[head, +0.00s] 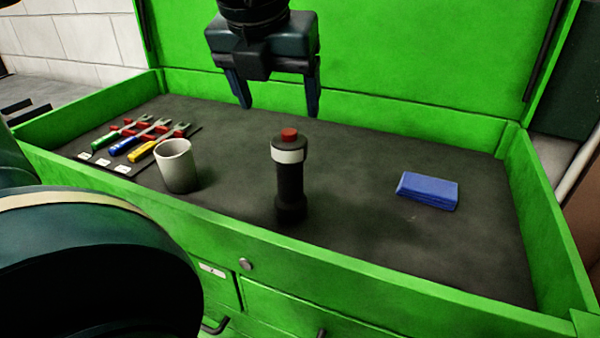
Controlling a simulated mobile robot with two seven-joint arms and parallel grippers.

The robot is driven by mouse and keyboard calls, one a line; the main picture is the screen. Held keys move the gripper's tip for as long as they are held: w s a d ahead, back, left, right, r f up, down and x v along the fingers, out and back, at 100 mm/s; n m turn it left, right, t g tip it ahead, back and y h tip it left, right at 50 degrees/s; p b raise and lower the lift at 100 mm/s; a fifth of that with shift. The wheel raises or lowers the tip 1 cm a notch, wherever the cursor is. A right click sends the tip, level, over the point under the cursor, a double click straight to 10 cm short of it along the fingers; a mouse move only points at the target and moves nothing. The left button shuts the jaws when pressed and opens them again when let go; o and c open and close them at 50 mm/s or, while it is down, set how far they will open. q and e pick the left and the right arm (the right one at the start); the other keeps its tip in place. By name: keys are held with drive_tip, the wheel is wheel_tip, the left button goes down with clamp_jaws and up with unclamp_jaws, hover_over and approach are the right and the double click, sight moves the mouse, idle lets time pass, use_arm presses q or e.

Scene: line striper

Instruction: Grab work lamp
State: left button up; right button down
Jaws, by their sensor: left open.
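The work lamp appears to be the black cylinder (290,181) with a white band and a red top. It stands upright near the front middle of the green chest's dark tray floor. My left gripper (280,110) is open and empty, with its fingers pointing down. In the head view it shows above and slightly behind the lamp, apart from it. My right gripper is not in view.
A grey-white cup (176,166) stands to the lamp's left. Several colored-handled tools (126,144) lie on a rack at the back left. A blue block (428,190) lies at right. Green chest walls (380,275) enclose the tray, with the raised lid (420,55) behind.

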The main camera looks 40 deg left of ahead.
sight(288, 139)
use_arm(q)
drive_tip(key=x, duration=0.5)
drive_tip(key=shift+f, duration=0.2)
drive_tip(key=shift+d+p+x, duration=0.2)
drive_tip(key=shift+x, duration=1.15)
drive_tip(key=shift+d+p+x, duration=0.15)
drive_tip(key=shift+d+x, duration=0.05)
drive_tip(key=shift+x, duration=1.15)
drive_tip(key=shift+s+f, duration=0.1)
drive_tip(key=shift+s, duration=0.05)
drive_tip(key=shift+c, duration=0.2)
drive_tip(key=c, duration=1.5)
drive_tip(key=shift+c, duration=0.4)
